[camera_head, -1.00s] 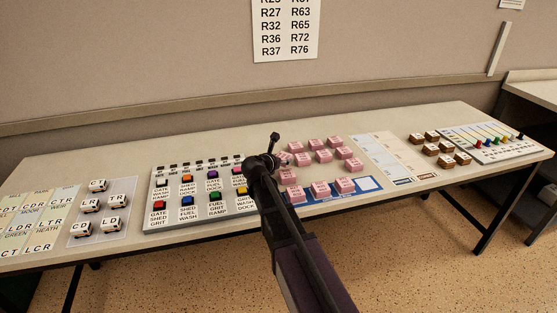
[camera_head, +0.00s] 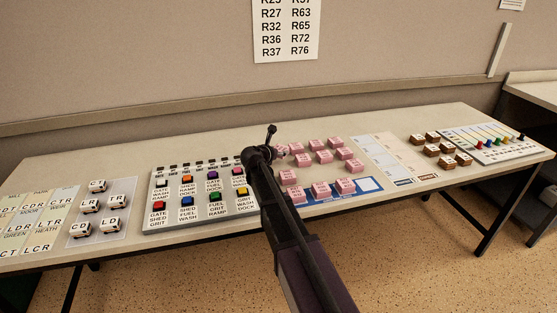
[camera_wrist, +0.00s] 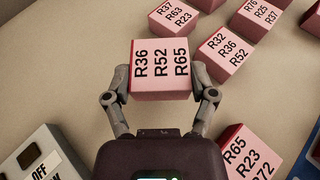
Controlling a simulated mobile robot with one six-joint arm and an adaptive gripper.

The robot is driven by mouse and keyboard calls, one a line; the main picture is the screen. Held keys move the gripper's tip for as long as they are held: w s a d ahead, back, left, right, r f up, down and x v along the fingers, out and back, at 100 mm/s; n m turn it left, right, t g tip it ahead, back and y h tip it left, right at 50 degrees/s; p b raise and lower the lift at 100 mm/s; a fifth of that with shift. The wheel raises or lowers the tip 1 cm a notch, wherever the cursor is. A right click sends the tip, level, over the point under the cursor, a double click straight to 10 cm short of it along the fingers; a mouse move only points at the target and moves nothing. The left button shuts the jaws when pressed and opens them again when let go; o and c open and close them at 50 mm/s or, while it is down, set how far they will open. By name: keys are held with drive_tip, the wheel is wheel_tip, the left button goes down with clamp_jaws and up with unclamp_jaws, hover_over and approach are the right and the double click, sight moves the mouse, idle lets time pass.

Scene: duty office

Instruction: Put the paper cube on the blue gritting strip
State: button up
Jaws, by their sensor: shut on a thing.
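My gripper (camera_wrist: 160,82) is shut on a pink cube (camera_wrist: 160,58) with R36, R52 and R65 on its top face, seen in the wrist view. The fingers press on its left and right sides. In the head view my arm hides most of the gripper and the held cube. The blue strip (camera_head: 334,202) lies along the table's front edge, right of my arm.
More pink cubes (camera_head: 318,145) stand in rows behind the strip. A button panel (camera_head: 150,226) lies left of my arm, with white cubes (camera_head: 90,204) beyond it. Right are a pale sheet (camera_head: 385,150), brown cubes (camera_head: 445,161) and a slider panel (camera_head: 490,140). A code sheet (camera_head: 286,30) hangs on the wall.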

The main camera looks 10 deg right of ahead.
sight(278, 165)
drive_tip(key=shift+f+b, duration=1.55)
drive_tip(key=shift+f, duration=0.2)
drive_tip(key=shift+f, duration=0.1)
drive_tip(key=o, duration=1)
drive_tip(key=shift+o, duration=0.2)
drive_tip(key=shift+s+a+r, duration=0.1)
drive_tip(key=shift+s+r, duration=0.05)
drive_tip(key=shift+r, duration=0.1)
drive_tip(key=p+v, duration=0.4)
drive_tip(key=v, duration=0.7)
drive_tip(key=shift+s+a+r+p, duration=0.15)
drive_tip(key=shift+s+a+p, duration=0.1)
drive_tip(key=shift+p, duration=0.1)
